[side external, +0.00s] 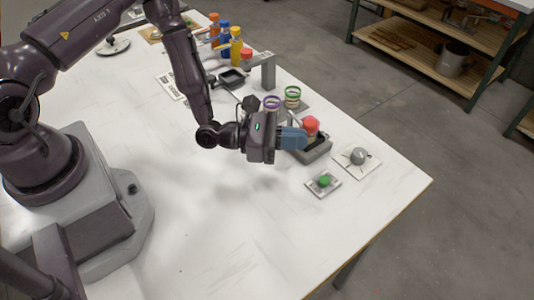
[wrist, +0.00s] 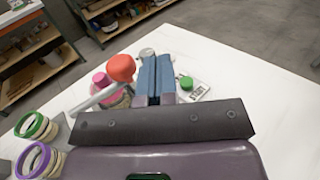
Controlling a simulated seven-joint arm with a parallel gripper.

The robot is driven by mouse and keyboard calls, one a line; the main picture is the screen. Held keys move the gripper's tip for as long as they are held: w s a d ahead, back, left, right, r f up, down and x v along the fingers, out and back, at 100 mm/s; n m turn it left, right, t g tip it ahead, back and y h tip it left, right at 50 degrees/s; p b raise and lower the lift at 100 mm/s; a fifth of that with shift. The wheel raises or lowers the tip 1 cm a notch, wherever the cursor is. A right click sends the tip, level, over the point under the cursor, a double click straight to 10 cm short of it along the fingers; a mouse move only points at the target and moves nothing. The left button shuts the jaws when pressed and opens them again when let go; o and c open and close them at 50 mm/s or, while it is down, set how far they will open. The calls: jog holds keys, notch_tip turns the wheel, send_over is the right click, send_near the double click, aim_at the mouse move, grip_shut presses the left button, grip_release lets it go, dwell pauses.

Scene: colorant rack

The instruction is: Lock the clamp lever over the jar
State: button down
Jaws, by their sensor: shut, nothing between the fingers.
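The clamp lever is a pale bar (wrist: 92,98) with a round red knob (wrist: 121,68); the knob also shows in the side view (side external: 311,124). In the wrist view, the bar crosses in front of a jar with a pink lid (wrist: 101,79). I cannot tell if the lever presses on it. The grey clamp base (side external: 318,150) sits below the knob, partly hidden by my fingers. My gripper (side external: 303,139) has blue fingers, shut and empty, level and low beside the knob. In the wrist view, the fingertips (wrist: 156,61) are right of the knob; contact is unclear.
A small plate with a green button (side external: 324,181) and a white plate with a grey ball (side external: 358,157) lie near the clamp. Jars with purple (side external: 272,102) and green (side external: 292,92) rings stand behind my gripper. Bottles stand at the far end. The table's front is clear.

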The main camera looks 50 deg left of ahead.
jog(key=s, duration=1.1)
jog(key=shift+s+d, duration=0.3)
jog(key=shift+d, duration=0.1)
